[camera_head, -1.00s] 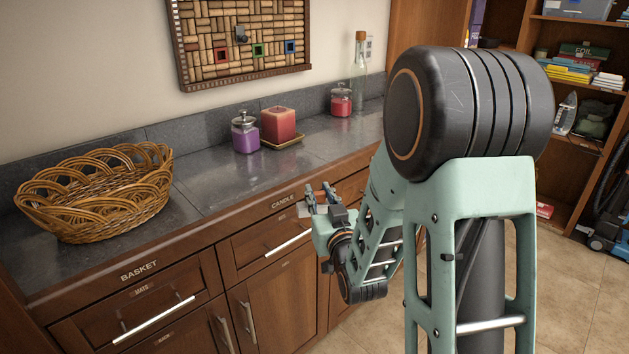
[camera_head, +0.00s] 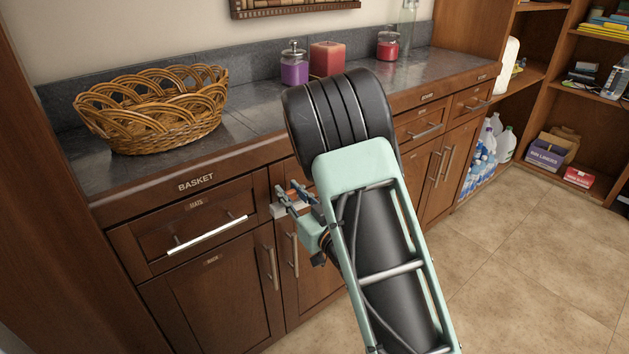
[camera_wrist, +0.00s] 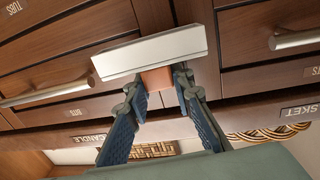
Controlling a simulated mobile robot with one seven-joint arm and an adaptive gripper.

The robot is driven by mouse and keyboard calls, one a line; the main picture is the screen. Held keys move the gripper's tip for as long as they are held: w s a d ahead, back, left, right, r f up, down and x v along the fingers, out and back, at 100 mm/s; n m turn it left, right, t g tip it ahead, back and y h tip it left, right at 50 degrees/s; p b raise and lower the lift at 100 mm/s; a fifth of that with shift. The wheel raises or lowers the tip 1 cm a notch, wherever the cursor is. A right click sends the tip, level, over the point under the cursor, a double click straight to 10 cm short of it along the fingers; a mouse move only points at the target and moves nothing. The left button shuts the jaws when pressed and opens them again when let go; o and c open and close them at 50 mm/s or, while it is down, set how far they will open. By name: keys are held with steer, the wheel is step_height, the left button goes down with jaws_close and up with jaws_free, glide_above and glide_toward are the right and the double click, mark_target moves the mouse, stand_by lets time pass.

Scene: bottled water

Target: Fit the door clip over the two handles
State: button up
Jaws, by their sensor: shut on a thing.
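The door clip is a pale grey bar (camera_wrist: 150,52) with an orange-brown block (camera_wrist: 157,78) under it. My gripper (camera_wrist: 160,84) is shut on this block, one finger on each side. In the head view, my gripper (camera_head: 297,196) is in front of the cabinet, just above two upright door handles. The left handle (camera_head: 271,269) and right handle (camera_head: 294,255) stand side by side on neighbouring doors. The clip's pale end (camera_head: 279,211) shows below my fingers, above the handles and apart from them. The handles cannot be made out in the wrist view.
A drawer with a horizontal bar handle (camera_head: 206,234) is left of my gripper. Above is the counter (camera_head: 240,125) with a wicker basket (camera_head: 160,112), a purple jar (camera_head: 294,68) and a red candle (camera_head: 326,59). Tiled floor (camera_head: 510,270) is free at right.

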mark_target(284, 209)
steer(key=shift+n+g+y, duration=0.4)
steer(key=shift+n+y, duration=0.2)
steer(key=shift+y, duration=0.2)
steer(key=a+f, duration=0.1)
steer(key=s+a+f+b, duration=0.1)
steer(key=a+f, duration=0.1)
steer(key=shift+d, duration=0.1)
step_height(284, 209, down, 6)
steer(key=b, duration=0.6)
steer(key=shift+r, duration=0.1)
steer(key=shift+b, duration=0.55)
stand_by(0.4)
steer(key=shift+f, duration=0.6)
stand_by(0.7)
steer(key=shift+f, duration=0.35)
steer(key=shift+f, duration=0.8)
